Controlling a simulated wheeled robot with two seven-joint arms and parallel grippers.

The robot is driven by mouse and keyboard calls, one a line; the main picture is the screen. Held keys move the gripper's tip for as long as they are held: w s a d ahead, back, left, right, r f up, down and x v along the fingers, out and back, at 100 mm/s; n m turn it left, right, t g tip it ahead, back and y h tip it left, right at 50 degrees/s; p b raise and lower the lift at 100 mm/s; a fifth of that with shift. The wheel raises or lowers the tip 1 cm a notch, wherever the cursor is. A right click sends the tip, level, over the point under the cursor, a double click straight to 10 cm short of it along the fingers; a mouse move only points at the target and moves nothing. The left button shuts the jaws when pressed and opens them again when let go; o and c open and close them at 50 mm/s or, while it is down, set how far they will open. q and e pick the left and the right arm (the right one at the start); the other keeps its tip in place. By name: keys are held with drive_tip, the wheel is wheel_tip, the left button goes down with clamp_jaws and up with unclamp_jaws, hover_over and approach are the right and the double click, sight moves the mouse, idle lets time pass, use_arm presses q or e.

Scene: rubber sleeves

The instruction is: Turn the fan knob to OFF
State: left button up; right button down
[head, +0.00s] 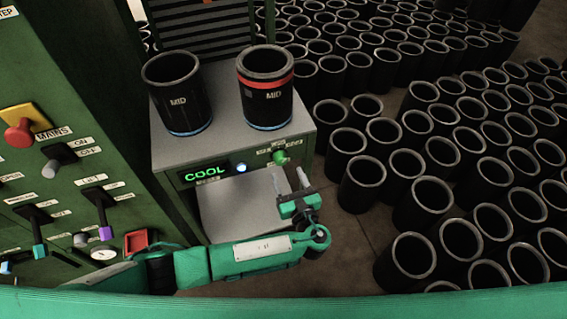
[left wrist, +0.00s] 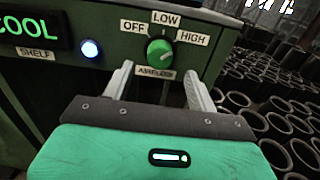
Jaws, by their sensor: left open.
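The green fan knob (head: 280,157) sits on the front panel of the grey-topped cabinet, at its right end. In the left wrist view the knob (left wrist: 159,53) has the labels OFF (left wrist: 133,27), LOW (left wrist: 166,17) and HIGH (left wrist: 193,38) around it. Its white pointer mark is up, toward LOW. My left gripper (head: 289,174) is open and empty, just below and in front of the knob. In the left wrist view its two fingers (left wrist: 160,72) stand apart, below the knob on either side, not visibly touching it. My right gripper is not in view.
A green COOL display (head: 203,173) and a lit white-blue button (head: 241,168) are left of the knob. Two black sleeves marked MID (head: 178,100) (head: 266,95) stand on the cabinet top. Many black sleeves crowd the floor at right. A control panel (head: 60,180) stands at left.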

sight(282, 163)
use_arm(q)
drive_tip(key=x, duration=0.5)
drive_tip(key=shift+w+a, duration=0.1)
drive_tip(key=shift+w, duration=0.05)
drive_tip(key=c, duration=1)
